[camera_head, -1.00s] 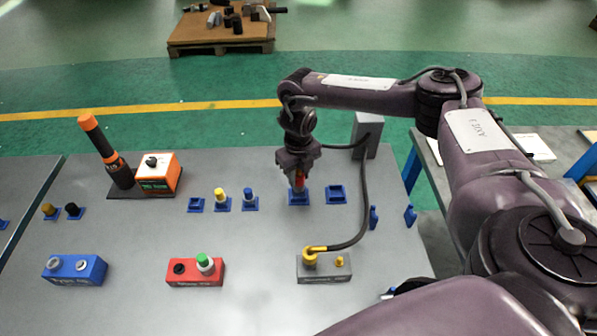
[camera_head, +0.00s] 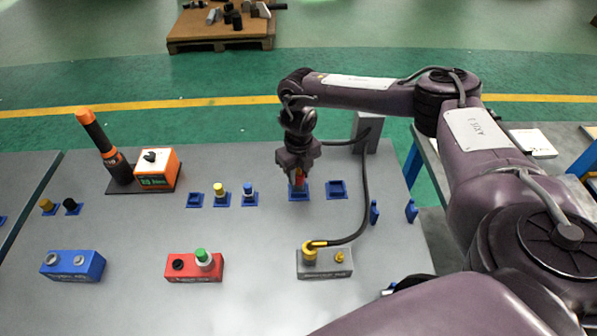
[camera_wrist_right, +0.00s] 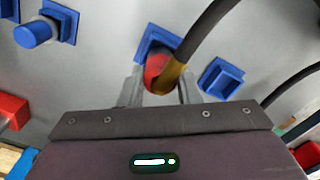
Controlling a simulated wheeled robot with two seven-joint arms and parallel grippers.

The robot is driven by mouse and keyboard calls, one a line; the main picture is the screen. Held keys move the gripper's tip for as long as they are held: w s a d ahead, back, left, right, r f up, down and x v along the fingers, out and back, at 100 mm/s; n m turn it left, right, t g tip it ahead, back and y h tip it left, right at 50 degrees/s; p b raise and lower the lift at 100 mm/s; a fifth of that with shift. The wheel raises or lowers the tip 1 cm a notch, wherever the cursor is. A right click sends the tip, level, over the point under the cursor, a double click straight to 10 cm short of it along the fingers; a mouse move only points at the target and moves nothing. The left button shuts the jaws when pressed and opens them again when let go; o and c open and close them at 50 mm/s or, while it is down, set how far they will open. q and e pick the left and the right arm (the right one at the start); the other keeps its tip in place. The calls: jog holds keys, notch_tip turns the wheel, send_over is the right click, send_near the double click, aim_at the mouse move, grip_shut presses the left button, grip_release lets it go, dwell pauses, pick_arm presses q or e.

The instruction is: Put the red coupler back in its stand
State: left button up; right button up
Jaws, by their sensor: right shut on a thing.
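The red coupler (camera_head: 299,180) is between the fingers of my right gripper (camera_head: 298,176), at a blue stand (camera_head: 299,196) on the grey table. In the right wrist view the red coupler (camera_wrist_right: 156,70) has a yellow-brown part and a dark hose coming from it. It lies between the two fingers of my right gripper (camera_wrist_right: 158,90), over the blue stand (camera_wrist_right: 143,48). The gripper is shut on it. I cannot tell how deep the coupler sits in the stand, as the gripper hides it. My left gripper is not in view.
An empty blue stand (camera_head: 337,189) is just right, and blue stands with yellow-topped (camera_head: 220,194) and blue-topped (camera_head: 248,195) pieces are left. A dark hose (camera_head: 365,190) runs to a grey block (camera_head: 325,263) in front. A red block (camera_head: 194,268) stands on the table.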

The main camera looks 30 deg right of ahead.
aim_at(299, 169)
jog(key=shift+f+b, duration=0.55)
jog(key=shift+f, duration=0.4)
jog(key=o, duration=1.1)
jog(key=shift+r+p, duration=2.2)
jog(key=shift+r, duration=0.4)
